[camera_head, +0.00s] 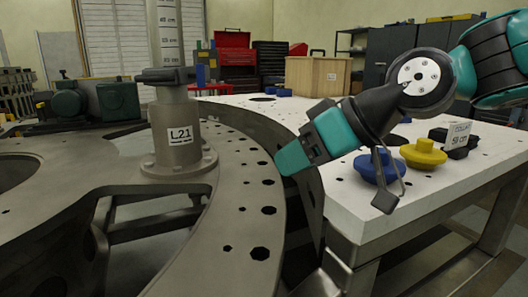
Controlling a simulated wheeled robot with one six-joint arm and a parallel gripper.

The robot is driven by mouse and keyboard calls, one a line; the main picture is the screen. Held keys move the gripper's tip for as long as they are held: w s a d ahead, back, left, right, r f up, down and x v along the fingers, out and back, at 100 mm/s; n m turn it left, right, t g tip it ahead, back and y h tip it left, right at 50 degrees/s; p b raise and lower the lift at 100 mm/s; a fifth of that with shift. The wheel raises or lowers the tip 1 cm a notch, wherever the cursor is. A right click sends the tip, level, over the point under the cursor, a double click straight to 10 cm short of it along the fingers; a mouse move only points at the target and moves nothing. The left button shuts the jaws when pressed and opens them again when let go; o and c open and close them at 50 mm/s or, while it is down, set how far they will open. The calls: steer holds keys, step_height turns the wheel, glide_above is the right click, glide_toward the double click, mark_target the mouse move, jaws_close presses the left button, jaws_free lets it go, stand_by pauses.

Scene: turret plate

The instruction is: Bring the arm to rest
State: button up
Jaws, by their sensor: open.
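My arm (422,78) reaches in from the upper right, teal and dark grey. My gripper (345,185) hangs at its end, pointing down and left. Its two fingers are spread wide: a teal one on the left near the ring's edge, and a thin dark one on the right in front of a blue knob. The jaws are open and no object shows between them. I cannot tell the exact height of the fingertips above the surfaces.
A grey curved metal plate (232,240) with holes bears a post labelled L21 (178,130). On the white table (345,222) stand a blue knob (366,172), a yellow knob (423,152) and a labelled block (457,135). A wooden crate (318,76) stands behind.

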steer(key=s+d+f+m+g+h, duration=0.1)
steer(key=s+d+f+g+h, duration=0.1)
steer(key=s+d+f, duration=0.45)
steer(key=s+d+f+m+g+h, duration=0.2)
steer(key=s+d+f+h, duration=0.15)
steer(key=s, duration=0.55)
step_height(320, 180, up, 16)
steer(key=s+p, duration=0.1)
steer(key=p, duration=1.6)
steer(key=shift+s, duration=0.2)
